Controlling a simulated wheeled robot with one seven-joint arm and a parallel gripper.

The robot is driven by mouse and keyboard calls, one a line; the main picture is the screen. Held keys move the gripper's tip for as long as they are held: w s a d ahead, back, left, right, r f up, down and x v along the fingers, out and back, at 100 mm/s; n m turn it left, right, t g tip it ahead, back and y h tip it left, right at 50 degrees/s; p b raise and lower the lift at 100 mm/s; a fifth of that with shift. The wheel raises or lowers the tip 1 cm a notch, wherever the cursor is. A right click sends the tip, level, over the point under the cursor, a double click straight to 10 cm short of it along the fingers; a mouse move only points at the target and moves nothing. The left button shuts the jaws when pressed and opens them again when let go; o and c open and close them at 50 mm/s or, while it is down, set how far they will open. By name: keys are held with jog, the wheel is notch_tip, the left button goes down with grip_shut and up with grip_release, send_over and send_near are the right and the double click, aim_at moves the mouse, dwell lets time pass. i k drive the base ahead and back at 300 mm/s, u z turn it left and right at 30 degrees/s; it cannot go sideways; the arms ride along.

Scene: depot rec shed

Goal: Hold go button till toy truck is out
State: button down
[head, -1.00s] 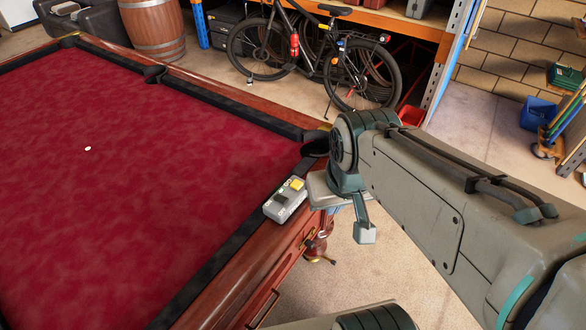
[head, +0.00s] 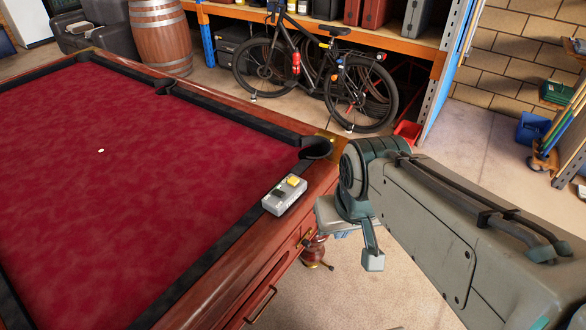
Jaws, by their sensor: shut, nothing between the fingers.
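A small grey control box (head: 284,196) lies on the wooden rail of the pool table, near the corner pocket. It has a yellow button (head: 293,181) at its far end and a dark part beside it. Any labels are too small to read, so I cannot tell which is the go button. My gripper (head: 373,260) points down to the right of the box, beyond the table's edge and apart from it. It is shut and empty; only part of it shows behind my wrist. No toy truck is in view.
The pool table (head: 130,190) with red cloth fills the left; a small white object (head: 100,151) lies on it. A barrel (head: 160,38), bicycles (head: 360,95) and an orange shelf (head: 400,42) stand behind.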

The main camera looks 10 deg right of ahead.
aim_at(293, 181)
jog(key=z, duration=0.7)
jog(key=i, duration=0.5)
jog(key=z, duration=0.05)
